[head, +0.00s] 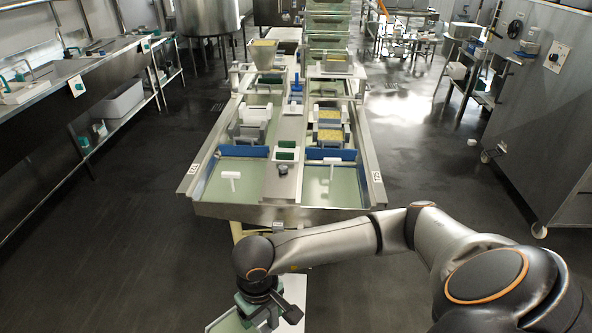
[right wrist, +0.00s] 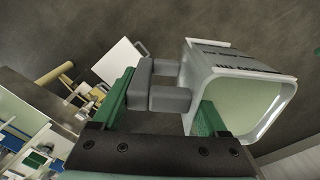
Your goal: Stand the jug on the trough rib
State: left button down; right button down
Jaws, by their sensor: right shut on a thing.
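In the right wrist view, my right gripper (right wrist: 164,92) is shut on the grey handle of the jug (right wrist: 245,92). The jug is a squarish white vessel with a pale green inside and dark marks on its wall. Its open mouth faces the lower right of that view. In the head view, my right gripper (head: 265,306) hangs low in front of the trough's near end; the jug is hard to make out there. The trough (head: 245,213) is a long steel frame with two pale green basins. A grey rib (head: 282,187) runs between them. My left gripper is out of view.
White T-shaped pieces stand in the left basin (head: 230,178) and right basin (head: 333,164). A dark knob (head: 283,169) and green blocks sit on the rib. A steel bench (head: 75,75) runs along the left; a steel cabinet (head: 545,110) stands right.

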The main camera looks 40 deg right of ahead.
aim_at(295, 134)
jog(key=z, duration=0.9)
jog(key=l+z, duration=0.15)
jog(key=z, duration=0.15)
jog(key=l+z, duration=0.15)
jog(key=z, duration=0.2)
jog(key=i+l, duration=0.1)
jog(key=l, duration=0.25)
jog(key=i+l+z, duration=0.1)
jog(key=l, duration=0.25)
jog(key=i+l+z, duration=0.3)
jog(key=i+l, duration=0.15)
jog(key=i+l+z, duration=0.4)
jog(key=i, duration=0.35)
jog(key=i+l, duration=0.1)
jog(key=i, duration=0.4)
jog(key=i+l, duration=0.1)
jog(key=i, duration=0.45)
jog(key=i+u, duration=0.4)
jog(key=i+l+u, duration=0.15)
jog(key=i+u, duration=0.25)
jog(key=i+l+u, duration=0.1)
jog(key=u, duration=0.35)
jog(key=i+l+u, duration=0.2)
jog(key=u, duration=0.25)
jog(key=i, duration=0.1)
